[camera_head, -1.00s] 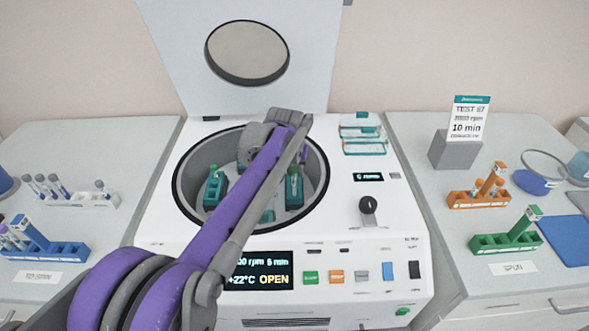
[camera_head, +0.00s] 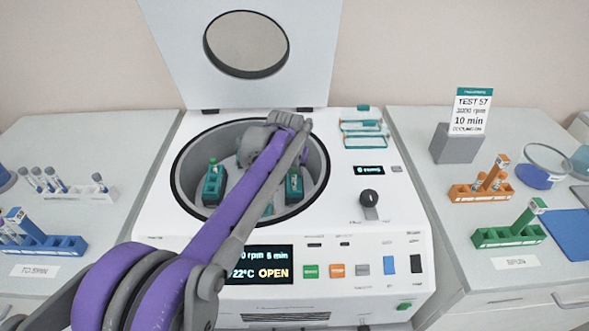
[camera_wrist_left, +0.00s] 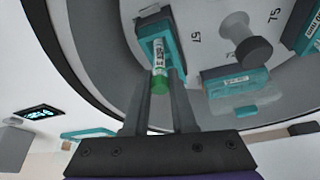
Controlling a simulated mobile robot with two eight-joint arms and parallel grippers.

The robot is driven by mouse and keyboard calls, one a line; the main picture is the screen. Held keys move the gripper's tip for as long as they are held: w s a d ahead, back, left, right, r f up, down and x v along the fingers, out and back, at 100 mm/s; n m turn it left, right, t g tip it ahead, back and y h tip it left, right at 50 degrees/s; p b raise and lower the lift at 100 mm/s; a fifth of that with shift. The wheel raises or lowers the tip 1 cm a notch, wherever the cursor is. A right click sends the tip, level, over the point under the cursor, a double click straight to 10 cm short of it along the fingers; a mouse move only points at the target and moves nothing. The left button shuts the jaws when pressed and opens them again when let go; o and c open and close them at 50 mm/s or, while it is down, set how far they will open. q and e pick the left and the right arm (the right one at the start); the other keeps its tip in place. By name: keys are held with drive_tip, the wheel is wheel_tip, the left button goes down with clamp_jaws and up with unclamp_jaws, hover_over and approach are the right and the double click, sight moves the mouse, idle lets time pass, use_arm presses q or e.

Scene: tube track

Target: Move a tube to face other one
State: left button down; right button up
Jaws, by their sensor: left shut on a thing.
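An open white centrifuge has a round bowl (camera_head: 181,180) with teal buckets on its rotor. The left bucket (camera_head: 214,190) holds a green-capped tube (camera_head: 212,163) standing upright. The right bucket (camera_head: 294,190) is partly behind my left arm; it also shows in the left wrist view (camera_wrist_left: 150,28). In that view my left gripper (camera_wrist_left: 160,85) is shut on a labelled, green-capped tube (camera_wrist_left: 159,52) at this bucket. Its label and cap show outside the bucket; its far end is hidden there. In the head view my left fingers are mostly hidden. My right gripper is not in view.
The raised lid (camera_head: 285,85) stands behind the bowl. A rotor knob (camera_wrist_left: 245,45) and an adjacent teal bucket (camera_wrist_left: 235,82) are near my left gripper. Blue (camera_head: 60,246), orange (camera_head: 462,194) and green (camera_head: 495,238) racks stand on the side counters.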

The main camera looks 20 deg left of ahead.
use_arm(q)
drive_tip(key=shift+f, duration=0.15)
drive_tip(key=c, duration=0.7)
unclamp_jaws()
drive_tip(key=shift+o, duration=0.2)
drive_tip(key=p+v, duration=0.1)
drive_tip(key=v, duration=0.9)
drive_tip(key=shift+r, duration=0.4)
drive_tip(key=shift+s, duration=0.1)
